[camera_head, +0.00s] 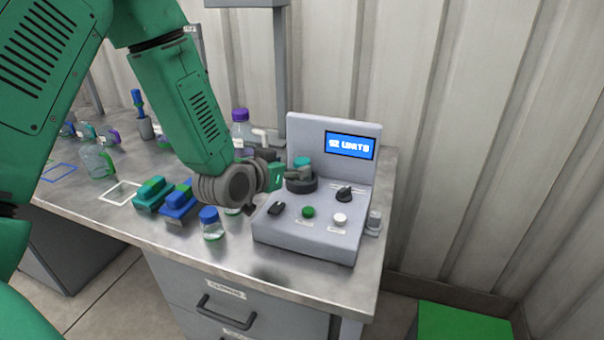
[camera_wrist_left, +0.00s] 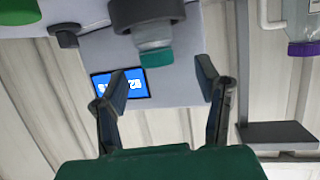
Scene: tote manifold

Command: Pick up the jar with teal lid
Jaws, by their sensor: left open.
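The jar with teal lid (camera_head: 303,163) stands on a dark round holder (camera_head: 300,185) on the grey control box (camera_head: 325,237), below its blue screen. My left gripper (camera_head: 279,176) is just left of the jar in the head view, partly hiding it. In the left wrist view, which is upside down, the jar's teal lid (camera_wrist_left: 157,57) shows ahead of the open gripper (camera_wrist_left: 163,80), roughly centred between the two fingers. I see a gap on both sides of the lid, so nothing is held. My right gripper is not in view.
A purple-lidded bottle (camera_head: 240,132) stands behind my wrist, near a grey post. A blue-lidded jar (camera_head: 210,224) and blue and green blocks (camera_head: 178,203) are left of the box. Knobs and buttons (camera_head: 308,212) sit in front of the holder. The metal bench (camera_head: 282,262) is clear at the front.

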